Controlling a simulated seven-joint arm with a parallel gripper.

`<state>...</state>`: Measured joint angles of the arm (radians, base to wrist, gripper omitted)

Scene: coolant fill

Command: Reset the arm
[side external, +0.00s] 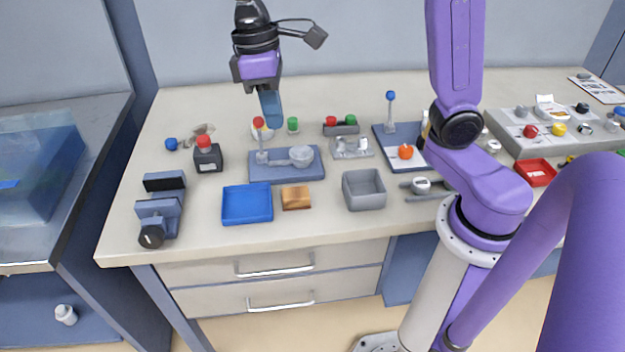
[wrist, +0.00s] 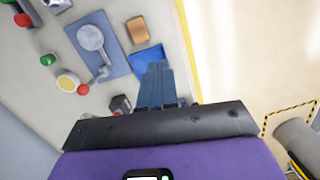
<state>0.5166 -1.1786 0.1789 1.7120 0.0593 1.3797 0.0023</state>
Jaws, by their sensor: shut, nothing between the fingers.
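My gripper (side external: 272,122) is shut and empty. In the side external view it hangs high over the back left part of the bench, with its blue fingers pointing down. In the wrist view the closed fingers (wrist: 156,66) overlap part of the blue tray (wrist: 146,56). The blue tray also shows whole in the side external view (side external: 247,216), at the front of the bench. A red-knobbed lever on a blue-grey plate (side external: 288,176) stands below the gripper in the side external view.
A black box with a red button (side external: 208,157), a vise-like device (side external: 160,208), a wooden block (side external: 296,197) and a grey bin (side external: 364,203) stand on the bench. A panel of coloured knobs (side external: 565,143) is at the right. Bare bench top (side external: 140,210) shows at the front left.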

